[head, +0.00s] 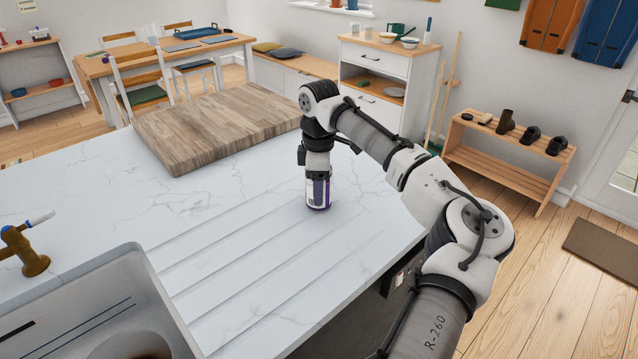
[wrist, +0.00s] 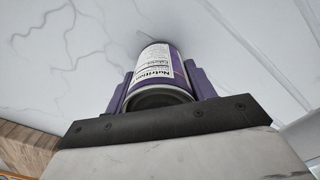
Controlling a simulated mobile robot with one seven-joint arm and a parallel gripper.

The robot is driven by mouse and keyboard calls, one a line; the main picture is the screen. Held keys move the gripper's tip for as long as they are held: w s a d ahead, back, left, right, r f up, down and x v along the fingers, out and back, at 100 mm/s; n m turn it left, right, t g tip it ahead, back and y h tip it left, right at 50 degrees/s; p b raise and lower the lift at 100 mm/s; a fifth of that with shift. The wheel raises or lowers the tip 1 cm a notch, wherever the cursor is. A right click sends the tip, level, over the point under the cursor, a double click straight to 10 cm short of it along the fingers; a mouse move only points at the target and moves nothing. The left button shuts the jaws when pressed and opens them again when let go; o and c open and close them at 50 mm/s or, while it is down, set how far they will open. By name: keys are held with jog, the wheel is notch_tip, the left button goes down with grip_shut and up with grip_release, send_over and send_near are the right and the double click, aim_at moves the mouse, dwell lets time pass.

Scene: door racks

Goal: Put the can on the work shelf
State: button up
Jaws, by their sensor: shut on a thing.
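The can (head: 318,193) is purple and white and stands upright at the white marble counter, near its right edge. In the wrist view the can (wrist: 158,72) shows a white "Nutrition" label and a dark end, and sits between the two purple fingers. My gripper (head: 318,178) is above the can and shut around it, pointing down. In the wrist view my gripper (wrist: 160,85) has a finger on each side of the can. I cannot tell whether the can touches the counter. I cannot tell which piece of furniture is the work shelf.
A thick wooden board (head: 215,125) lies on the counter behind the can. A sink (head: 95,310) and tap (head: 28,250) are at the left front. A low wooden rack (head: 508,150) with dark items and a white cabinet (head: 385,85) stand beyond the counter. Grooved counter space is clear.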

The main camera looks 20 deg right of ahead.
jog(key=o, duration=1.2)
